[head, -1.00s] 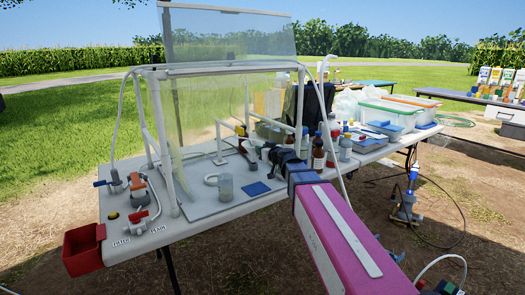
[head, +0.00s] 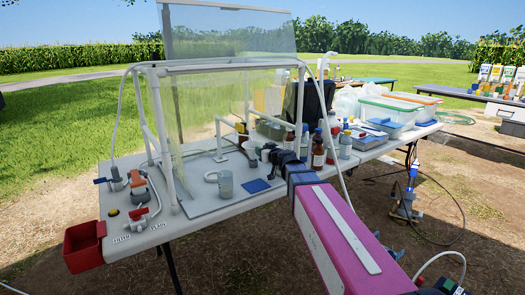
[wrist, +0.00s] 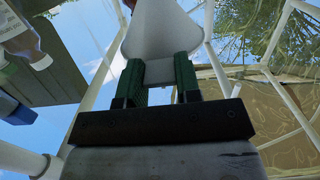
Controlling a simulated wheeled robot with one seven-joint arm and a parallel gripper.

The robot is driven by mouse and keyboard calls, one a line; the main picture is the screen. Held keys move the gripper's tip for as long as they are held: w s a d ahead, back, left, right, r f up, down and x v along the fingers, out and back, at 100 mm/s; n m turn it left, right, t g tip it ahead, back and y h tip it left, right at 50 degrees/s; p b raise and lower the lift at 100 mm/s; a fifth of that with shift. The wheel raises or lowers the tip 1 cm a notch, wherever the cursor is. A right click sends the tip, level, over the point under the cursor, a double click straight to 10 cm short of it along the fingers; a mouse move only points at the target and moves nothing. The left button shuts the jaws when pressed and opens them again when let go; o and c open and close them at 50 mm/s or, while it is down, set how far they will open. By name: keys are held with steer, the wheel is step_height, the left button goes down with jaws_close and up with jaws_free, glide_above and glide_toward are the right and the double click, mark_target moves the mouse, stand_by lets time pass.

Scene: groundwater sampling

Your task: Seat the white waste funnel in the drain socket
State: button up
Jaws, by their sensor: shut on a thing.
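The white funnel (wrist: 162,34) fills the top middle of the wrist view. My gripper (wrist: 158,72) is shut on its narrow lower part, with a green pad on either side. The wide cone shows beyond the pads and its rim runs out of the frame. In the head view my gripper (head: 268,153) is low over the table behind the clear screen, and my wrist and arm hide most of what it holds. I cannot pick out the drain socket for certain; a "DRAIN" label lies by the valve fittings (head: 141,220) at the table's left end.
A clear screen on a white pipe frame (head: 172,140) stands over the table (head: 190,226). A grey beaker (head: 225,183), a white ring (head: 211,177) and a blue pad (head: 257,186) lie left of my gripper. Brown bottles (head: 318,152) stand close on its right. A red bin (head: 84,246) hangs at the left edge.

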steer(key=shift+f, duration=0.3)
steer(key=o, duration=1)
steer(key=v, duration=1.1)
steer(key=shift+a, duration=0.1)
